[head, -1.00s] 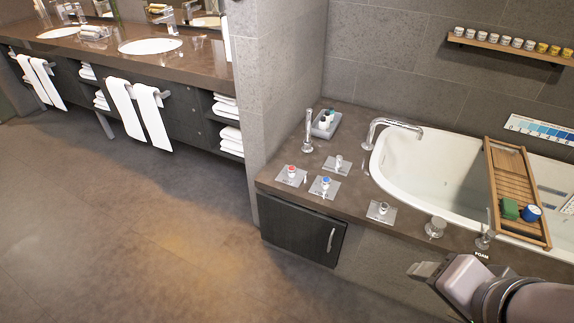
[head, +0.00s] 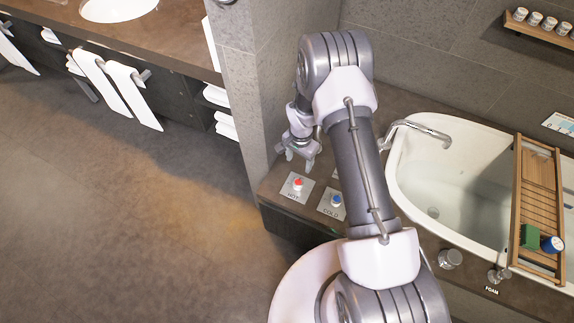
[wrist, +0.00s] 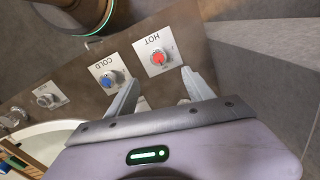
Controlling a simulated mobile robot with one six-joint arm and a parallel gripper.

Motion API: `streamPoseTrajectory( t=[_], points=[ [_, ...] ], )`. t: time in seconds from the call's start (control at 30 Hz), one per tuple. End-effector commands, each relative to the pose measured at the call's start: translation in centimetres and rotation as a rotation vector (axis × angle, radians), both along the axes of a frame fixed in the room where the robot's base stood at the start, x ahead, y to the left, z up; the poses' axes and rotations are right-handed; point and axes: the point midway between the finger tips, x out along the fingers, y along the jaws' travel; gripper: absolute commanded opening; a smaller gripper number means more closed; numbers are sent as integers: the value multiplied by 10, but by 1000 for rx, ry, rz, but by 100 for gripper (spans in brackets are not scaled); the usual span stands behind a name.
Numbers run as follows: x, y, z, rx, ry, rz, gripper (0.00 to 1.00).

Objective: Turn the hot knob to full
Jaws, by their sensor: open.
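The hot knob (head: 297,184) has a red cap and stands on a square metal plate marked HOT at the left end of the tub deck. It also shows in the wrist view (wrist: 158,59), just beyond and between my fingertips. My gripper (head: 298,158) is open and empty, above and slightly behind the hot knob in the head view. Its two spread fingers show in the wrist view (wrist: 161,77), apart from the knob. The blue-capped cold knob (head: 336,200) sits to the right of the hot knob; in the wrist view it is to the left (wrist: 111,78).
My arm crosses the middle of the head view and hides part of the deck. The curved tub spout (head: 420,130), bathtub (head: 400,180) and wooden bath tray (head: 536,205) are to the right. A tiled wall (head: 240,80) rises behind the left deck end. Floor at left is clear.

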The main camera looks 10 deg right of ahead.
Motion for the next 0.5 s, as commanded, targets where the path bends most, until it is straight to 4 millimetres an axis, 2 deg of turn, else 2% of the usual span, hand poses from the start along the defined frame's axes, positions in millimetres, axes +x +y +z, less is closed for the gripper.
streamPoseTrajectory(
  t=[0.03, 0.3, 0.4, 0.5],
  points=[
    [-2, 0, -18, 0, 4, 0, 61],
    [-2, 0, -101, 0, 4, 2, 61],
    [-2, 0, -126, 0, 4, 2, 61],
    [-2, 0, -142, 0, 3, 1, 61]
  ],
)
